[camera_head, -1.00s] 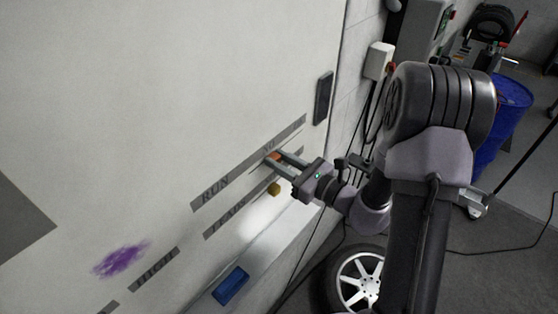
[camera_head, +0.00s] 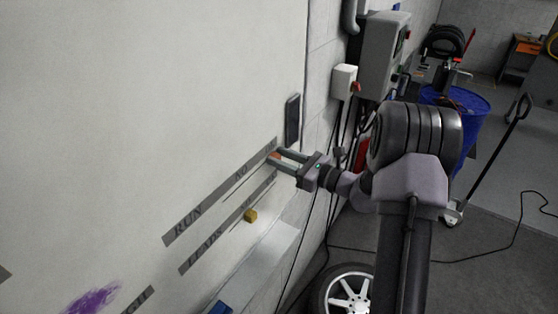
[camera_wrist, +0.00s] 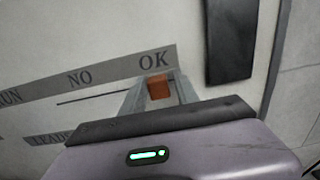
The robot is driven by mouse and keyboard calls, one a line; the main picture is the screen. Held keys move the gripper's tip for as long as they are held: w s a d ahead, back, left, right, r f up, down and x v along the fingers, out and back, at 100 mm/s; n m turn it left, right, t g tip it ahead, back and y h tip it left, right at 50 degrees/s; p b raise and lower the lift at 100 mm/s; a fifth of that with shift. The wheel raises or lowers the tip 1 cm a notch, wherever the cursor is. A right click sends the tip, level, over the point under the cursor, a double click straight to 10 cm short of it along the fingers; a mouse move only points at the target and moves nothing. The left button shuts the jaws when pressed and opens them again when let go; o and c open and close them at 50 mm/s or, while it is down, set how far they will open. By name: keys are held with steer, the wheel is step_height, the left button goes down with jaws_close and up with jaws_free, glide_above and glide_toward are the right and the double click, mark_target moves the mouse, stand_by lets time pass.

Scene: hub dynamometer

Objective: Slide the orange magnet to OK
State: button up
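The orange magnet (camera_wrist: 159,89) is on the whiteboard, just below the OK label (camera_wrist: 154,62) in the wrist view. In the head view the orange magnet (camera_head: 275,155) shows between the fingers of my gripper (camera_head: 277,157), at the right end of the RUN/NO/OK strip (camera_head: 215,203). A finger shows on each side of the magnet in the wrist view, where my gripper (camera_wrist: 158,92) reaches the board. The fingers look close to the magnet's sides; the exact contact is hard to see.
A yellow magnet (camera_head: 250,215) sits lower, on the LEADS row (camera_head: 205,255). A dark eraser-like block (camera_head: 292,120) is on the board's right edge; it also shows in the wrist view (camera_wrist: 230,40). A purple smudge (camera_head: 92,300) is at lower left. A tray ledge (camera_head: 262,258) runs below.

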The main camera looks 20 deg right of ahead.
steer(key=shift+o, duration=0.8)
steer(key=shift+w+d+f, duration=0.1)
steer(key=shift+s, duration=0.25)
steer(key=b+v, duration=0.2)
steer(key=v, duration=1.5)
steer(key=shift+b, duration=0.35)
